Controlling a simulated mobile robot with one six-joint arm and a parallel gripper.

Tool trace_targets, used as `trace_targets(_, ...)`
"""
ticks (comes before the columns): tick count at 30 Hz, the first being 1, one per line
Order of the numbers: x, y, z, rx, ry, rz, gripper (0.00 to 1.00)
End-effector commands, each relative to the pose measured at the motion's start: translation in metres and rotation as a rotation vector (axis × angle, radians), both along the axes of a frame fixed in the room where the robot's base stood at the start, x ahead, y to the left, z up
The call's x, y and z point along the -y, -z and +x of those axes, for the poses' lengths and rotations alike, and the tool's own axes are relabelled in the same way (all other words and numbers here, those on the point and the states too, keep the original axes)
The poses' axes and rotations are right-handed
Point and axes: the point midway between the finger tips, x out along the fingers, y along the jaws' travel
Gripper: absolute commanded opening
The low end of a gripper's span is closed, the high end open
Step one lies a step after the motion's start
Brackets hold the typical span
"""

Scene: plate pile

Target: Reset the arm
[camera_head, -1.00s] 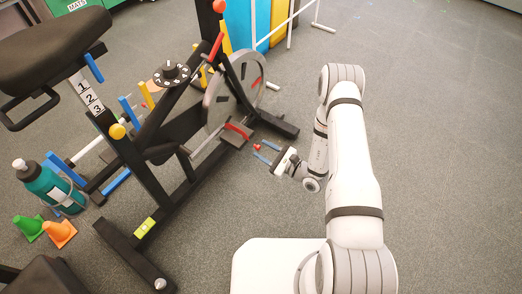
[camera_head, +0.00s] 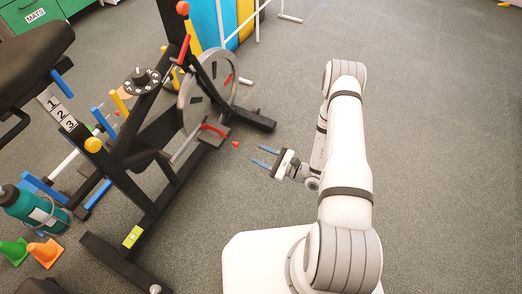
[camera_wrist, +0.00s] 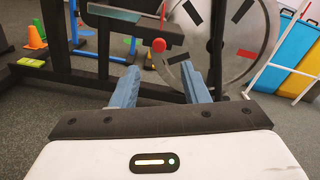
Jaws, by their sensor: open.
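My gripper (camera_head: 264,157) is at the end of my white arm, to the right of the exercise bike's (camera_head: 150,205) flywheel end. Its two blue fingers are apart with nothing between them. In the wrist view my gripper (camera_wrist: 160,82) also shows open and empty, pointing toward the bike's frame and the grey flywheel (camera_wrist: 245,40). A small red ball-like knob (camera_head: 236,144) shows between the bike and the gripper in the head view. The red knob (camera_wrist: 158,45) appears beyond the fingertips in the wrist view. The fingers look apart from the bike.
A teal bottle (camera_head: 35,208), a green cone (camera_head: 14,251) and an orange cone (camera_head: 45,252) stand at the left. Blue and yellow mats (camera_head: 208,25) and a white rail frame (camera_head: 258,22) are at the back. Open grey floor (camera_head: 430,120) lies to the right.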

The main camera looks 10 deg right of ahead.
Motion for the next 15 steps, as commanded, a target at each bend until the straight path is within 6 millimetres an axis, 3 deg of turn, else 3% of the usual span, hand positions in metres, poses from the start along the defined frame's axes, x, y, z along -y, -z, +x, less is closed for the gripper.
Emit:
trace_targets(9, -0.001, -0.007, 0.001, 0.005, -0.010, -0.001, 0.41)
trace_targets(11, -0.003, -0.020, 0.002, 0.015, -0.035, -0.003, 0.41)
trace_targets(15, -0.014, -0.081, 0.005, 0.055, -0.162, -0.020, 0.41)
